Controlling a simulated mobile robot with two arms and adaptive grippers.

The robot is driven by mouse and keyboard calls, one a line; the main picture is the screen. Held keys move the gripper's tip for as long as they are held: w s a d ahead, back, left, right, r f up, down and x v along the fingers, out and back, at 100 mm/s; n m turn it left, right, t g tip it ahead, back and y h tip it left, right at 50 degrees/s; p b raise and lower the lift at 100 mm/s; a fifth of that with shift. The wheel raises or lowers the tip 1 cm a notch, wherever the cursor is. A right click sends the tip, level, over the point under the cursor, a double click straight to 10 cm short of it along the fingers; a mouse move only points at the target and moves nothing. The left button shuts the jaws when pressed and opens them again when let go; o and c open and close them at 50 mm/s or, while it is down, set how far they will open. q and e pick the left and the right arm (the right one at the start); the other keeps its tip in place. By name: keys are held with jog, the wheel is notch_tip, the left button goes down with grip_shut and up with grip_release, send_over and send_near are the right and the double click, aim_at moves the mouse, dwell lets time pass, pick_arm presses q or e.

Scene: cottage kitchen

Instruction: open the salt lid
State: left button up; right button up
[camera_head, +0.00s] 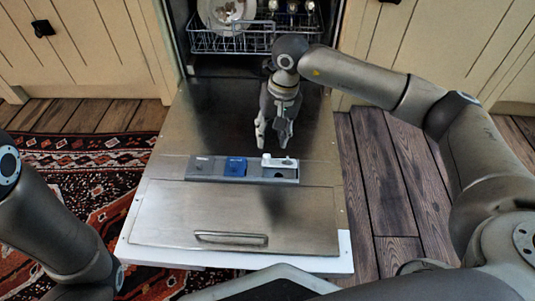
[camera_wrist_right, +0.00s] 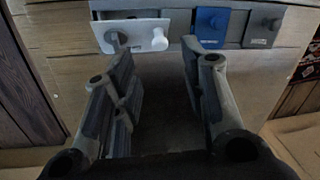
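The open dishwasher door (camera_head: 170,215) carries a grey dispenser panel (camera_head: 299,179) with a grey lid (camera_head: 203,164), a blue lid (camera_head: 236,166) and a white lid (camera_head: 281,161). I cannot read which is marked salt. The white lid sits toward the upper edge of its bay, with a dark opening visible below it. My right gripper (camera_head: 272,137) is open and empty, pointing down just above the white lid. In the right wrist view, one finger of the gripper (camera_wrist_right: 156,65) overlaps the white lid (camera_wrist_right: 140,34); contact is unclear. The blue lid (camera_wrist_right: 212,22) is near the other finger. My left gripper is out of view.
The dishwasher's lower rack (camera_head: 225,42) holds plates and glasses behind the door. A door handle (camera_head: 231,239) lies nearer me. A patterned rug (camera_head: 100,165) lies at left and bare wooden floor (camera_head: 380,170) at right. Cabinets flank the opening.

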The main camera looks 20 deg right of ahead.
aim_at(267, 154)
jog(key=f+b, duration=0.1)
jog(key=f, duration=0.1)
jog(key=f+b, duration=0.1)
jog(key=f, duration=0.1)
jog(key=a+f+b, duration=0.1)
jog(key=f, duration=0.1)
jog(key=shift+f+b, duration=0.3)
jog(key=shift+b, duration=0.05)
jog(key=shift+c, duration=0.5)
grip_shut()
